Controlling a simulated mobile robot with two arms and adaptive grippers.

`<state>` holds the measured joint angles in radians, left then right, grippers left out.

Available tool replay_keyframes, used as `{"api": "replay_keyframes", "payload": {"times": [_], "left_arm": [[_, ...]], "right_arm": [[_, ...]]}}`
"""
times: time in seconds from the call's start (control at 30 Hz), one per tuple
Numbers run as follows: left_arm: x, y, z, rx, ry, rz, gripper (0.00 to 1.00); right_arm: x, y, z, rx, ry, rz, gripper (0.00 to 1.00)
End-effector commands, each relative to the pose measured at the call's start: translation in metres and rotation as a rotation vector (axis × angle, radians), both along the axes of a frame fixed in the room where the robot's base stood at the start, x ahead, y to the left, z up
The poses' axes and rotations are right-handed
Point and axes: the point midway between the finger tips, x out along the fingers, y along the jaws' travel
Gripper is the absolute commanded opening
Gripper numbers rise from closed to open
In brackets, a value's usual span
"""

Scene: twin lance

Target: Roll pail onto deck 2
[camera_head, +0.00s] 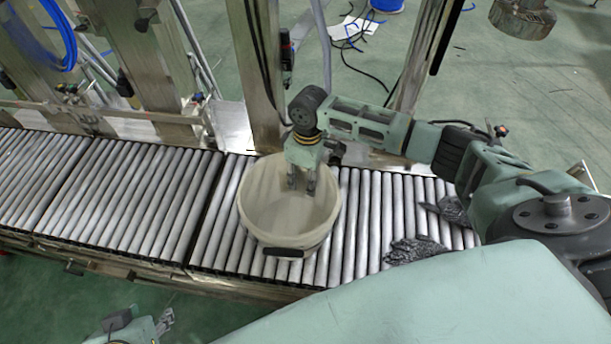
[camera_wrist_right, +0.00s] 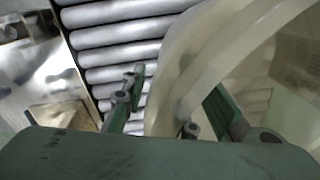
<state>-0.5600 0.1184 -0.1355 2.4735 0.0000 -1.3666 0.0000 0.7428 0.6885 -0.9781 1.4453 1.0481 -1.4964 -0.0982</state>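A cream, partly see-through pail (camera_head: 265,212) stands upright on the right roller section (camera_head: 362,215), near that section's left end. A dark grip shows on its near side. My right gripper (camera_head: 301,184) points down at the pail's far rim. In the right wrist view the fingers (camera_wrist_right: 180,110) are apart, with the pail wall (camera_wrist_right: 172,85) appearing to pass between them and rollers showing beside the left finger. My left gripper (camera_head: 140,328) is low at the bottom left, below the conveyor's front edge, apart from the pail. Its fingers are too small to read. No deck numbers are legible.
The middle roller section (camera_head: 130,195) and left roller section (camera_head: 45,170) are bare. Two dark crumpled cloths (camera_head: 415,249) lie on the rollers right of the pail. A metal post (camera_head: 262,75) rises behind the pail.

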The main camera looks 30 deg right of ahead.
Motion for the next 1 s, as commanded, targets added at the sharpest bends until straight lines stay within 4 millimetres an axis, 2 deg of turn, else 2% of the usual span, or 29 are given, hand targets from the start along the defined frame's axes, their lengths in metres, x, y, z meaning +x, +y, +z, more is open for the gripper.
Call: {"api": "replay_keyframes", "payload": {"times": [0.17, 0.5, 1.0], "left_arm": [[0.0002, -0.0001, 0.0001, 0.000, 0.000, 0.000, 0.40], [0.0002, -0.0001, 0.0004, 0.000, -0.001, 0.000, 0.40], [0.0002, 0.0000, 0.0003, 0.000, 0.000, 0.000, 0.40]], "right_arm": [[-0.0001, 0.0002, -0.0001, 0.000, 0.000, 0.000, 0.27], [-0.0001, 0.0001, 0.0001, 0.000, 0.000, 0.000, 0.00], [0.0055, 0.0049, 0.0009, 0.002, -0.002, 0.001, 0.00]]}}
